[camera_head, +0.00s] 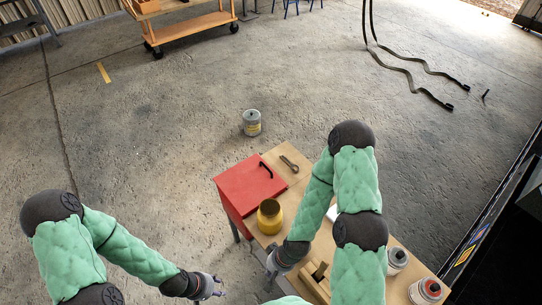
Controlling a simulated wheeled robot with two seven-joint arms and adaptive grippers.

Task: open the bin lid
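The red bin (233,219) stands at the left end of the wooden table. Its flat red lid (245,186) is down on it, with a black bar handle (266,170) near the lid's right edge. My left gripper (217,287) is left of the table, in front of the bin and apart from it. Its fingers look spread and empty. My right gripper (269,264) is at the table's near edge, below the yellow pot and apart from the bin. It also looks spread and empty, though its fingers are small here.
A yellow pot (270,217) stands right beside the bin. A metal tool (290,164) lies behind the lid handle. A wooden holder (316,281) and two cans (397,260) (426,291) are further right. Another can (252,122) stands on the floor behind the table.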

